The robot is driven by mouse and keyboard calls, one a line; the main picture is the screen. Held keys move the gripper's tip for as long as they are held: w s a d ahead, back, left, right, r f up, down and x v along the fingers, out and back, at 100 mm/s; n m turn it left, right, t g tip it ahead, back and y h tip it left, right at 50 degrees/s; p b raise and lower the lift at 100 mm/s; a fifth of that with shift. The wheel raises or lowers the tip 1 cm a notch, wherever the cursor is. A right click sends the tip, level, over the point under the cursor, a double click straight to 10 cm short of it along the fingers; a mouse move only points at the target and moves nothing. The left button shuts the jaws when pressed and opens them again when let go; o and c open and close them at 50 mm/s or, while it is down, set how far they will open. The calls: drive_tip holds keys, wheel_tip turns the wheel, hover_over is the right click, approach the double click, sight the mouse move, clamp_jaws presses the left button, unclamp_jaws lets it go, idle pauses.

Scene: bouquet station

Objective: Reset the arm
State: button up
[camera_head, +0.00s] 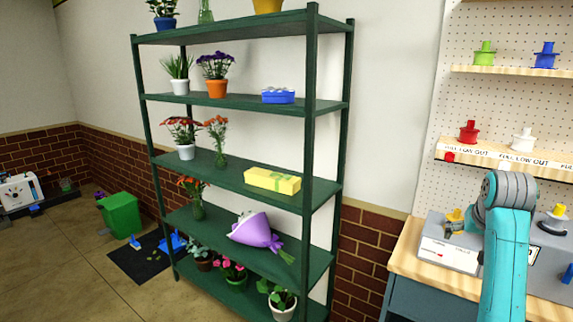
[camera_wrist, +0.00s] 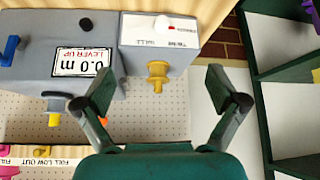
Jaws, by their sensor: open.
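My gripper (camera_wrist: 160,92) shows in the wrist view with its two dark fingers spread wide apart and nothing between them. Beyond the fingers, upside down in that view, are a small grey box with a yellow knob (camera_wrist: 157,74) and a larger grey box (camera_wrist: 60,50) with a display reading "0.0 m". The fingers appear apart from both boxes. In the head view, my teal arm rises at the right in front of the workbench (camera_head: 425,268), and the gripper itself cannot be made out there.
A green shelf rack (camera_head: 311,130) holds potted flowers, a blue box (camera_head: 278,96), a yellow box (camera_head: 272,180) and a purple-wrapped bouquet (camera_head: 254,231). A pegboard (camera_head: 425,135) with coloured spools hangs above the bench. A green bin (camera_head: 120,215) stands left; floor there is mostly open.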

drive_tip(key=s+a+f+n+t, duration=0.1)
drive_tip(key=s+a+f, duration=0.25)
drive_tip(key=f, duration=0.55)
drive_tip(key=s+a+f+t, duration=0.1)
drive_tip(key=s+a+f, duration=0.25)
drive_tip(key=f, duration=0.65)
drive_tip(key=s+a+f+n+t, duration=0.15)
drive_tip(key=a+f, duration=0.25)
drive_tip(key=f, duration=0.5)
drive_tip(key=s+a+f, duration=0.5)
drive_tip(key=s+f, duration=0.2)
drive_tip(key=s, duration=0.2)
drive_tip(key=s+a+t, duration=0.1)
drive_tip(key=s+a, duration=0.2)
drive_tip(key=s, duration=0.4)
drive_tip(key=s+a+n+t+y, duration=0.1)
drive_tip(key=s+a, duration=0.1)
drive_tip(key=s, duration=0.5)
drive_tip(key=s+a+t, duration=0.1)
drive_tip(key=s+a, duration=0.2)
drive_tip(key=s, duration=0.4)
drive_tip(key=s+a+r+t+y, duration=0.1)
drive_tip(key=s+r, duration=0.5)
drive_tip(key=s, duration=0.3)
drive_tip(key=s+a+r+n+t, duration=0.1)
drive_tip(key=s+a+r, duration=0.1)
drive_tip(key=s+r, duration=0.4)
drive_tip(key=s, duration=0.3)
drive_tip(key=shift+y, duration=0.4)
